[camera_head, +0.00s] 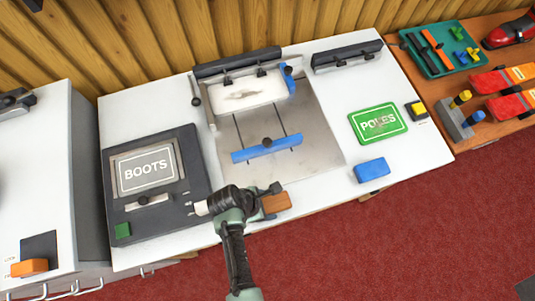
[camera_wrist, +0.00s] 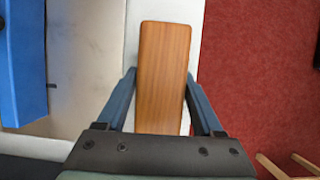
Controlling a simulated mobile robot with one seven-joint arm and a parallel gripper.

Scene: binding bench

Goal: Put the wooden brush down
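The wooden brush (camera_head: 277,203) shows as a small orange-brown block at the front edge of the white bench (camera_head: 322,187), below the middle of the metal plate. In the wrist view the wooden brush (camera_wrist: 163,75) is a long, plain wood-grained back, lying lengthwise between my fingers. My gripper (camera_wrist: 161,76) has one fingertip against each long side of it, so it looks shut on the brush. In the head view my gripper (camera_head: 268,196) hides part of the brush. Its underside is hidden, and I cannot tell whether it touches the bench.
A dark BOOTS panel (camera_head: 190,160) lies left. A metal plate (camera_head: 305,135) with a blue bar (camera_head: 266,149) stands behind my gripper. A blue block (camera_head: 371,170) and green POLES sign (camera_head: 380,123) are right. Bare white bench lies between plate and blue block. Red floor (camera_head: 400,235) is in front.

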